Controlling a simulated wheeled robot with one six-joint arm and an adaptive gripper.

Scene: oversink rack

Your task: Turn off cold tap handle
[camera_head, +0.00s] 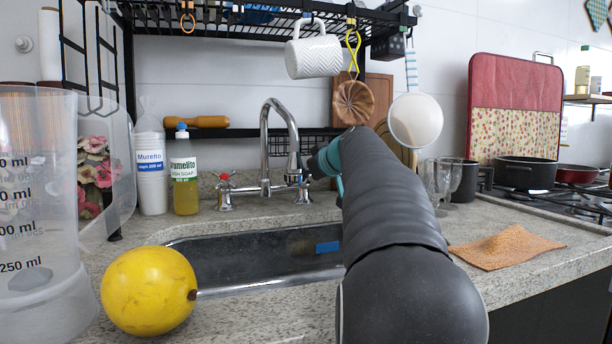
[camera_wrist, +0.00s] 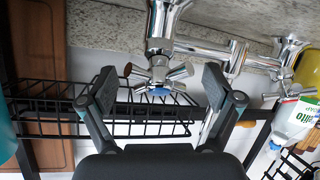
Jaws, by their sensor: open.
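The chrome tap (camera_head: 268,150) stands behind the sink, with a red-marked cross handle (camera_head: 225,182) at its left. The cold tap handle (camera_wrist: 158,75) is a chrome cross with a blue centre, seen close up in the wrist view. My gripper (camera_wrist: 162,92) is open, with one finger on each side of this handle and visible gaps between. In the head view my gripper (camera_head: 308,166) is at the tap's right valve (camera_head: 303,192), and my arm and gripper partly hide that side. Contact with the handle cannot be made out.
The sink (camera_head: 250,262) lies in front of the tap. A yellow fruit (camera_head: 148,290) and measuring jug (camera_head: 40,230) are at the front left. Glasses (camera_head: 440,180) stand right. A rack (camera_head: 250,30) hangs above.

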